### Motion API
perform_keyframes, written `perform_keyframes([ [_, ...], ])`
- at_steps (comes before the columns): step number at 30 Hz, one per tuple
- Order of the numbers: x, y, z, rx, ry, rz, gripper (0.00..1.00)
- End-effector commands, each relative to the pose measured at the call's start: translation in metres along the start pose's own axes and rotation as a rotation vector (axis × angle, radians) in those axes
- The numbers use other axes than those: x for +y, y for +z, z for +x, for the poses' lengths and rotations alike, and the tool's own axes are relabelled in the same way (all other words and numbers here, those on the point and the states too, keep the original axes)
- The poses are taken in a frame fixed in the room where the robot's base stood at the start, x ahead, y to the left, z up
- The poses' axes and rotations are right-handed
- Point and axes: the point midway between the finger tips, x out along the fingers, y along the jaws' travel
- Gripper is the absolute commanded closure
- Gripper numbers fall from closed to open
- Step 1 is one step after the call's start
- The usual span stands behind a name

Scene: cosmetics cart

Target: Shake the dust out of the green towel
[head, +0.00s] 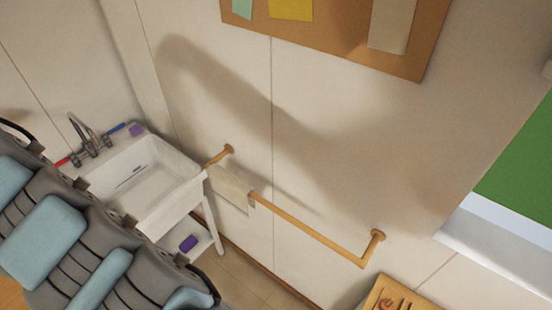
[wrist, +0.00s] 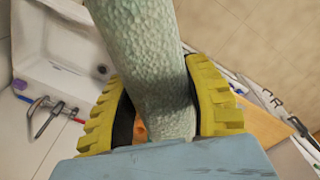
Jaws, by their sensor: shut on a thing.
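The green towel (wrist: 140,45) is pale green and bumpy in texture. In the wrist view it hangs as a long bunched strip between the yellow fingers of my gripper (wrist: 165,98) and runs out past the top edge. My gripper is shut on it, with a finger on either side. The far end of the towel is out of frame. The head view shows neither the towel nor my gripper; my arm fills its lower left.
A white sink (head: 150,178) with a faucet (head: 88,135) stands by the wall. A wooden rail (head: 305,229) holds a beige cloth (head: 232,187). A corkboard (head: 338,37) hangs above. A wooden tray (head: 378,299) is at the bottom edge. The wall between board and rail is bare.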

Motion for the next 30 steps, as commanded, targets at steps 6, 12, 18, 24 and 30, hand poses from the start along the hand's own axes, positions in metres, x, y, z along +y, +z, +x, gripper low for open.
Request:
perform_keyframes([
  [6, 0.0, 0.0, 0.0, 0.0, 0.001, 0.0, 0.91],
  [12, 0.0, 0.0, 0.006, 0.0, 0.0, 0.0, 0.91],
  [18, -0.001, 0.0, 0.042, 0.001, -0.002, 0.001, 0.91],
  [24, -0.001, 0.0, 0.071, 0.002, 0.001, 0.0, 0.91],
  [30, -0.001, -0.001, 0.052, 0.002, 0.002, 0.0, 0.91],
])
